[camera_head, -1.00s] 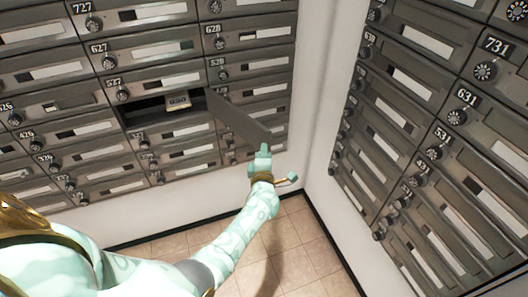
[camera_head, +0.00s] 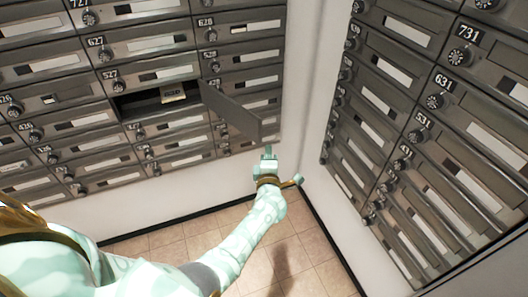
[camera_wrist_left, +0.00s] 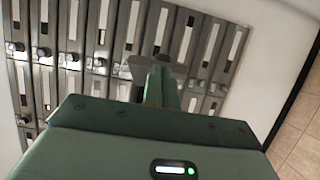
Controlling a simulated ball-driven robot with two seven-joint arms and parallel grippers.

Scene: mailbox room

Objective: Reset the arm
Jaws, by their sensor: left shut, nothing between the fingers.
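My left arm comes in from the lower left in the head view. My left gripper (camera_head: 268,152) is shut and empty, just below the swung-out mailbox door (camera_head: 231,112). The door belongs to the open mailbox (camera_head: 140,105) below the 527 label, and a small tan item with a printed number (camera_head: 173,94) sits in its opening. In the wrist view the shut fingers (camera_wrist_left: 163,80) point at the mailbox wall, with a grey plate, likely the open door, at their tips. I cannot tell whether they touch it. My right gripper is not in view.
A bank of closed mailboxes (camera_head: 150,40) fills the left wall, and another bank (camera_head: 400,110) covers the right wall. A white corner wall (camera_head: 305,90) stands between them. The tiled floor (camera_head: 290,250) below is clear.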

